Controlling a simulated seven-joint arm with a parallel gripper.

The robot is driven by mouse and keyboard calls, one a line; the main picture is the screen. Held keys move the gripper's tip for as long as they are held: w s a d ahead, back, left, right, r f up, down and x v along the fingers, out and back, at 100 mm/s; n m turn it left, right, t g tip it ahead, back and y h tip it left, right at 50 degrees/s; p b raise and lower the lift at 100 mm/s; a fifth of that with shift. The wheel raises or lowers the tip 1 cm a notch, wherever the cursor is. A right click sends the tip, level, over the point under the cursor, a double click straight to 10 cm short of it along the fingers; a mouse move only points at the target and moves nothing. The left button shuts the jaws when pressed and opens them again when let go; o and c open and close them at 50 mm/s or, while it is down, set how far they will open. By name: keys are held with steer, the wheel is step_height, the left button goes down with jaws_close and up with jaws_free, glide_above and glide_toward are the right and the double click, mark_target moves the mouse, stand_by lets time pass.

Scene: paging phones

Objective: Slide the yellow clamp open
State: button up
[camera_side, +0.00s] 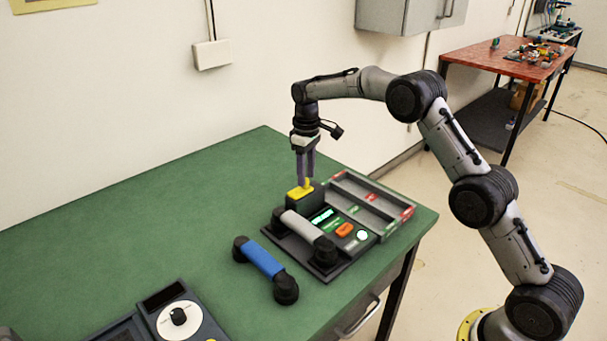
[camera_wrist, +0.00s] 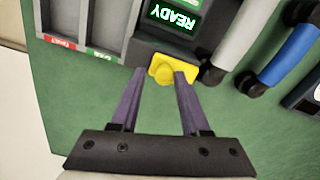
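The yellow clamp (camera_side: 300,191) sits on top of a dark block at the back corner of the phone base (camera_side: 334,269). It also shows in the wrist view (camera_wrist: 163,74), with a rounded knob on its near side. My gripper (camera_side: 306,182) points down just over the clamp. In the wrist view the two purple fingers (camera_wrist: 160,78) are apart, one on each side of the knob. I cannot tell whether either finger touches it. A grey handset (camera_side: 303,226) lies across the base, and a lit screen (camera_wrist: 174,17) reads READY.
A grey divided tray (camera_side: 372,200) with red and green labels adjoins the base. A blue handset (camera_side: 264,260) lies in front of the base. A dial unit (camera_side: 178,318) is at the table's front. The green table's left part is clear.

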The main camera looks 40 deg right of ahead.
steer(key=shift+o, duration=1.3)
step_height(320, 180, up, 14)
